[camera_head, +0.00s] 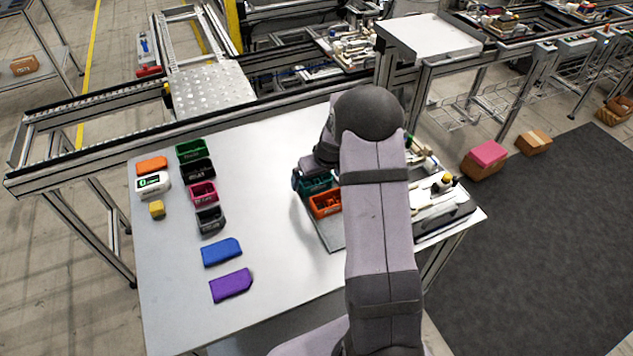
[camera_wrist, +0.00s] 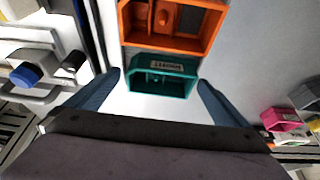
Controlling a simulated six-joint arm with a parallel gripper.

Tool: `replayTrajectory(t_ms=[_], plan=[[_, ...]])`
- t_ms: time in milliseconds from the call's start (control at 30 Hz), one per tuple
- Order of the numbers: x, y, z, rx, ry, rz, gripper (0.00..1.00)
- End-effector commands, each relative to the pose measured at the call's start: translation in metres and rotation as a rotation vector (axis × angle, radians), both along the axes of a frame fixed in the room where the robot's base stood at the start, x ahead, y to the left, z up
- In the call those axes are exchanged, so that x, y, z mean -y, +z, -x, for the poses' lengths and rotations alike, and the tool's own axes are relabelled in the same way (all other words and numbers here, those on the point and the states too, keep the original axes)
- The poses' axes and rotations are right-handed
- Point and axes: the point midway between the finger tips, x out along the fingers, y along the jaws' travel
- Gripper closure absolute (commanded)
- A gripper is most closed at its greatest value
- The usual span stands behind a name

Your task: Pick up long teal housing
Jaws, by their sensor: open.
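The long teal housing (camera_head: 316,184) is an open box with a label, lying on the pallet beside an orange housing (camera_head: 325,204). In the wrist view the teal housing (camera_wrist: 162,76) lies ahead of and between my two fingers, with the orange housing (camera_wrist: 172,22) just beyond it. My gripper (camera_wrist: 160,92) is open, with one blue finger on each side of the teal housing. I cannot tell whether the fingers touch it. In the head view my arm hides much of the pallet and most of the gripper.
Green, black, pink and grey housings (camera_head: 203,193) stand in a column on the left of the table (camera_head: 275,250). Blue (camera_head: 221,251) and purple (camera_head: 231,286) pieces lie in front of them. Pallet fixtures with a blue knob (camera_wrist: 27,74) stand close on the left in the wrist view.

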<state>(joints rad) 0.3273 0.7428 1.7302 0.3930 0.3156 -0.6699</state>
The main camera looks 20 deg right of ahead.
Motion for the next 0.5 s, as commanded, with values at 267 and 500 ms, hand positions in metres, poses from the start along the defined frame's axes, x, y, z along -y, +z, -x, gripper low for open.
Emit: replayTrajectory(t_ms=[267, 500], plan=[[0.0, 0.0001, 0.0002, 0.0, 0.0, 0.0, 0.45], [0.0002, 0.0007, 0.0, 0.001, 0.0, 0.0, 0.47]])
